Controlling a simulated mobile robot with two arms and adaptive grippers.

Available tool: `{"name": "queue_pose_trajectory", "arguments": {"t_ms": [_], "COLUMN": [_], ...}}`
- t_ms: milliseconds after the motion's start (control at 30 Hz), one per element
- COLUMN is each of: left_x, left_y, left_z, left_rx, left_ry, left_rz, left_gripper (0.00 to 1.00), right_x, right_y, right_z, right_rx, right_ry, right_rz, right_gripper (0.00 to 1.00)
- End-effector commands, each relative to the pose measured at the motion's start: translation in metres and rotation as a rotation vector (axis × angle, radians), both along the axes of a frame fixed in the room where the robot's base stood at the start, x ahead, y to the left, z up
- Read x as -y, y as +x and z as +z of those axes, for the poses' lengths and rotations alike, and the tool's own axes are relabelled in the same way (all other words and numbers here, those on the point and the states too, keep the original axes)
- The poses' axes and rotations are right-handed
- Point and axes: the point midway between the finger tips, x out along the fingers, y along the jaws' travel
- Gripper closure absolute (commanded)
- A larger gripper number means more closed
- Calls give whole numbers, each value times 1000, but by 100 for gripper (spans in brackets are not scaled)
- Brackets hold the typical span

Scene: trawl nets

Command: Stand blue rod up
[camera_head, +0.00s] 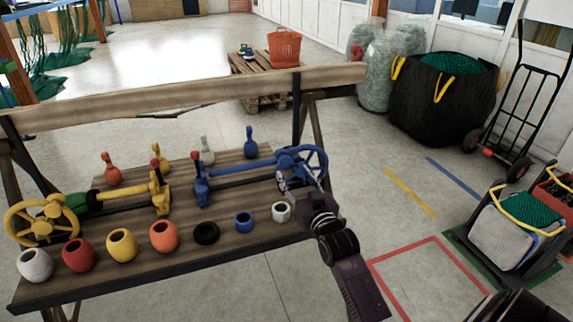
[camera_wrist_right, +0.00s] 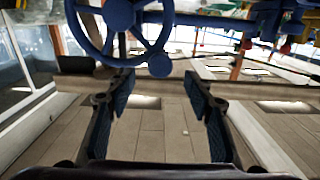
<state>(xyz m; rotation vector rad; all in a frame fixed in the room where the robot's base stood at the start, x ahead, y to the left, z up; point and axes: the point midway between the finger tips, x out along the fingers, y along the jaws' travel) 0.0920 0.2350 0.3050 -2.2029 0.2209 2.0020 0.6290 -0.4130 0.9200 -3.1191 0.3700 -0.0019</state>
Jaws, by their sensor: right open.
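A blue wheel (camera_head: 318,160) stands at the right end of the wooden bench, joined to a blue shaft lying leftward. Left of it is an upright blue lever (camera_head: 201,186) with a red top. A blue pin-shaped piece (camera_head: 250,142) stands upright at the back of the bench. I cannot tell which of these is the blue rod. My right gripper (camera_head: 294,180) is open beside the wheel, partly overlapping its lower left. In the wrist view the open right fingers (camera_wrist_right: 158,84) have nothing between them, and the blue wheel (camera_wrist_right: 125,22) shows above them. My left gripper is not in view.
The bench (camera_head: 185,262) holds a yellow wheel (camera_head: 40,222) and a front row of several coloured cups, including a white cup (camera_head: 281,212) near my right wrist. A wooden beam (camera_head: 180,88) runs along the back.

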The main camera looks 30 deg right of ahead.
Motion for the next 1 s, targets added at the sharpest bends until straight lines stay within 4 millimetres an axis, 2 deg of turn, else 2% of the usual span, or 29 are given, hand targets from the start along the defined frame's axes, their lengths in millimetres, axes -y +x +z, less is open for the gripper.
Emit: {"name": "queue_pose_trajectory", "arguments": {"t_ms": [133, 300, 567, 700, 767, 1000], "left_x": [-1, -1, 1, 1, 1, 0], "left_y": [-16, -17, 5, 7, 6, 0], "left_z": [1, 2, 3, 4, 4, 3], "left_rx": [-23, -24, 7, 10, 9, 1], "left_ry": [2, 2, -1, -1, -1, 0], "left_rz": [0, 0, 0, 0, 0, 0], "left_gripper": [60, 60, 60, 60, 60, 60], "right_x": [6, 10, 12, 12, 12, 12], "right_y": [25, 43, 52, 52, 52, 51], "right_z": [1, 0, 0, 0, 0, 0], "right_rx": [1, 0, 0, -1, -1, -1], "right_ry": [0, 0, -1, -1, -1, -1], "right_rz": [1, 1, 1, 1, 1, 1], "right_gripper": [52, 52, 52, 52, 57, 83]}}
